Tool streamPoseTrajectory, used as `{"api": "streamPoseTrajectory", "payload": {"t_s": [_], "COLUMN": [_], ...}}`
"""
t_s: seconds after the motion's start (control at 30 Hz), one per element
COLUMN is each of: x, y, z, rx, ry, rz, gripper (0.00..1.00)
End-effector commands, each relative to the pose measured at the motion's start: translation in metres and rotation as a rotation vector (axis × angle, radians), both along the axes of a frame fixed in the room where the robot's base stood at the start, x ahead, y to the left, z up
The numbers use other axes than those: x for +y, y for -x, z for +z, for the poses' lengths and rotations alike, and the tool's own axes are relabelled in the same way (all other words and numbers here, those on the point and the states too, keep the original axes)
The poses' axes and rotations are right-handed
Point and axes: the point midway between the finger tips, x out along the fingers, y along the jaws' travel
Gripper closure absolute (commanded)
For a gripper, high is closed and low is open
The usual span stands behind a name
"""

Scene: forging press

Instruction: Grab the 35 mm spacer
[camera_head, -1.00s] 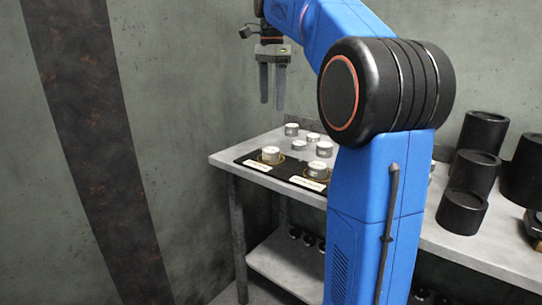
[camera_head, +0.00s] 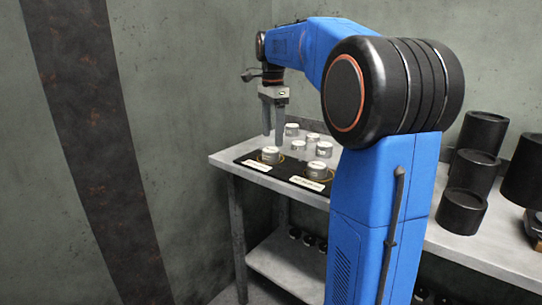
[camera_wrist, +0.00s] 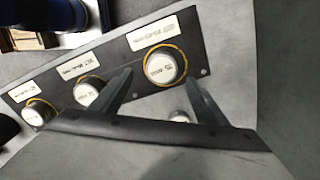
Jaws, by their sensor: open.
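My gripper (camera_head: 273,137) is open, fingers pointing down above the table's left end; its fingertips also show in the wrist view (camera_wrist: 159,76). In the wrist view, white round spacers sit in gold rings on a dark board: a large one (camera_wrist: 160,66) near and between the fingertips, a smaller one (camera_wrist: 86,92) beside the left finger, and one (camera_wrist: 36,113) at far left. The markings are too small to tell which is 35 mm. Nothing is held.
The board (camera_head: 240,161) lies along the front edge of the grey table (camera_head: 222,158). Several loose white spacers (camera_head: 292,129) stand behind it. Black cylinders (camera_head: 461,211) stand on the table at right. My arm hides the middle of the table.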

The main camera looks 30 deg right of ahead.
Motion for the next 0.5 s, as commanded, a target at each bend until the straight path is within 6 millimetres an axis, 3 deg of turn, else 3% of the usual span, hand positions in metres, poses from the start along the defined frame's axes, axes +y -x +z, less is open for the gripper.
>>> {"api": "streamPoseTrajectory", "payload": {"t_s": [0.17, 0.5], "x": [0.001, 0.002], "y": [-0.001, -0.003], "z": [-0.011, -0.051], "rx": [0.001, 0.0], "ry": [0.0, 0.0], "rz": [0.0, 0.0], "gripper": [0.32, 0.32]}}
